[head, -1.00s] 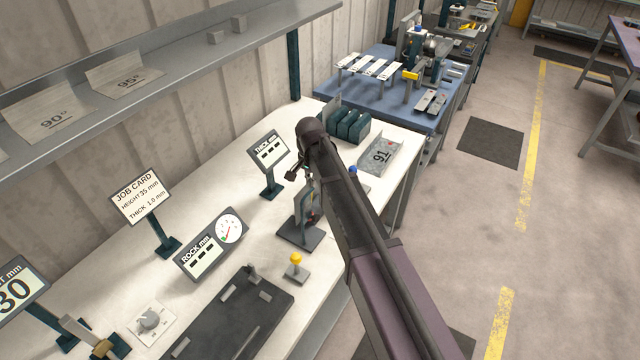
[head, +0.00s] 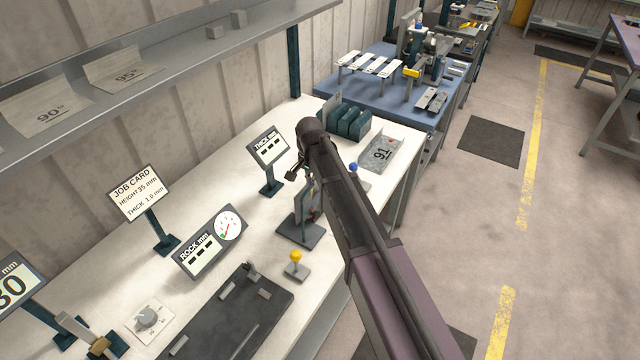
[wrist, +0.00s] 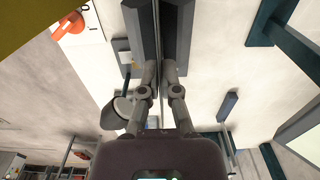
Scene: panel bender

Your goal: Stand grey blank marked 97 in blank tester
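In the wrist view my gripper (wrist: 158,12) is shut on a thin grey blank (wrist: 157,60), seen edge-on between the fingers; its number does not show. In the head view my arm hides most of the gripper. A small stand with a dark base (head: 293,231), which seems to be the blank tester, is on the white bench just below my wrist. A grey upright plate (head: 307,200) shows over the base, partly behind the arm; I cannot tell whether it touches the base. The thickness display (head: 269,149) behind shows dashes.
A yellow-topped button (head: 295,262), a rock display (head: 210,245), a job card (head: 138,193) and a dark fixture plate (head: 215,325) are nearer. A shelf (head: 170,70) overhangs the left.

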